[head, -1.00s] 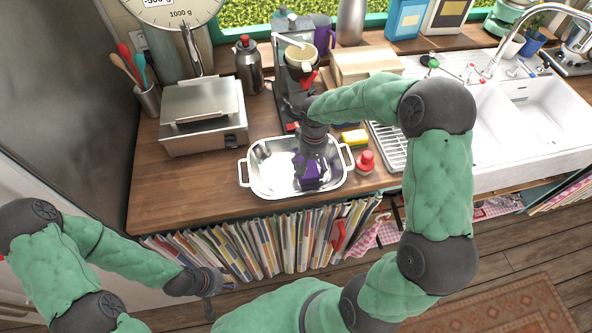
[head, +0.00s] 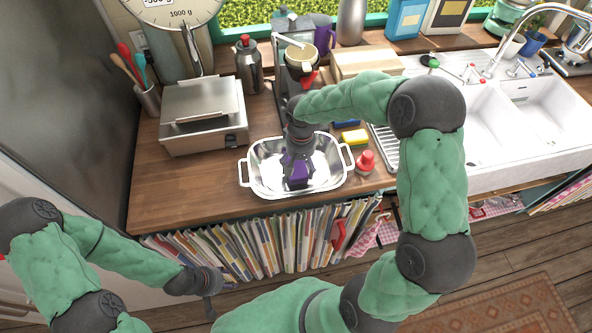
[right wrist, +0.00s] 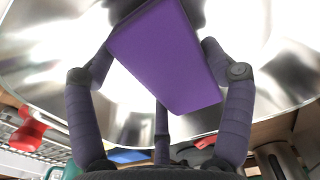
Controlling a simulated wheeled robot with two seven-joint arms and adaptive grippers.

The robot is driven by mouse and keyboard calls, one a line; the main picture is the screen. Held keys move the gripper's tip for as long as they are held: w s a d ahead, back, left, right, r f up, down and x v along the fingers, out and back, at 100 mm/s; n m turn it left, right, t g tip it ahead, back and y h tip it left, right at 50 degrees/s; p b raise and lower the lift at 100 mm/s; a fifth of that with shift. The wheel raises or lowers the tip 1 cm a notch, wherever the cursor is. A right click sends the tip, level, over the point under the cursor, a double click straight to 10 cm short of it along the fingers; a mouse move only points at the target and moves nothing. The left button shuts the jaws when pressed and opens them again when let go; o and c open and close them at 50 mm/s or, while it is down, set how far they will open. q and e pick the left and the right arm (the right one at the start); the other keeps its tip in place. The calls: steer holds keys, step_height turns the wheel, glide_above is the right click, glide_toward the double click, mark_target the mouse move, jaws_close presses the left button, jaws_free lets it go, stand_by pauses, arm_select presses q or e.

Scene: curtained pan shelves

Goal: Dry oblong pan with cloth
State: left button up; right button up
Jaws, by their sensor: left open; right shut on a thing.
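The oblong pan (head: 263,170) is shiny metal with a loop handle at each end, and it sits on the wooden worktop. The purple cloth (head: 297,182), a block-like shape, is low inside the pan near its middle. My right gripper (head: 296,168) points down into the pan, shut on the cloth. In the right wrist view the cloth (right wrist: 168,58) is between the fingers with the pan's bright metal (right wrist: 50,60) behind it. Whether the cloth touches the pan floor is hard to tell. My left gripper (head: 210,295) is open and empty, low in front of the worktop.
A metal grill (head: 203,115) stands left of the pan, with a coffee machine (head: 290,75) behind it.

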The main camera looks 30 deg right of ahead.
step_height(320, 180, up, 11)
steer(key=p, duration=0.7)
stand_by(0.4)
steer(key=shift+f, duration=0.1)
stand_by(0.3)
